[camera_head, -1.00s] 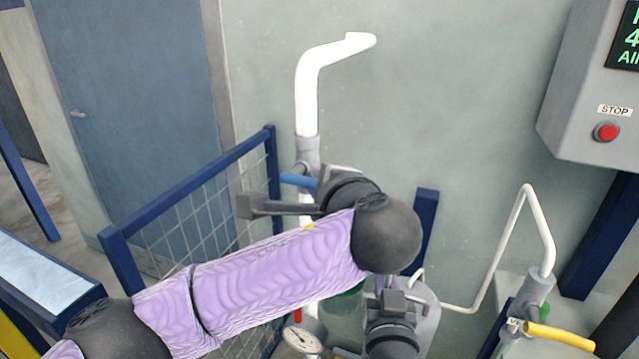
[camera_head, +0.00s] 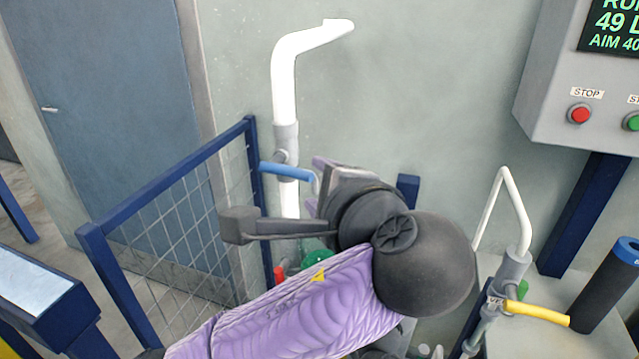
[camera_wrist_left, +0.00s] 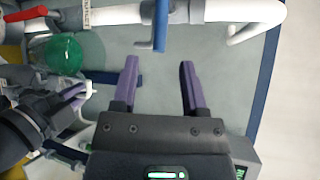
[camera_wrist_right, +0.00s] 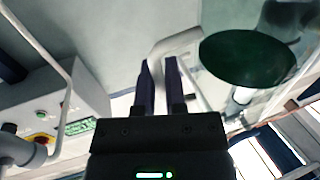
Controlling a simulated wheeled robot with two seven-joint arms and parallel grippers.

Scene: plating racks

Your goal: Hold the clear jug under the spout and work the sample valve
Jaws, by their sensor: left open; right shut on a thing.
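A blue lever (camera_head: 287,171) sits on the white upright pipe (camera_head: 285,90); it also shows in the left wrist view (camera_wrist_left: 160,25). My left gripper (camera_head: 315,187) is open just right of this lever. In the left wrist view its fingers (camera_wrist_left: 158,85) are apart and empty, with the lever beyond their tips. The clear jug shows mainly by its green contents (camera_wrist_left: 70,62) beside the pipe, below a red lever (camera_wrist_left: 25,14). My right gripper (camera_wrist_right: 160,85) is shut on the jug's pale handle (camera_wrist_right: 165,48). My left arm hides most of the jug in the head view.
A blue mesh fence (camera_head: 170,205) stands left of the pipe. A grey control box (camera_head: 560,100) with a red stop button (camera_head: 580,113) is at upper right. A yellow lever (camera_head: 535,314) and dark cylinder (camera_head: 603,285) are at lower right. The wall above is clear.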

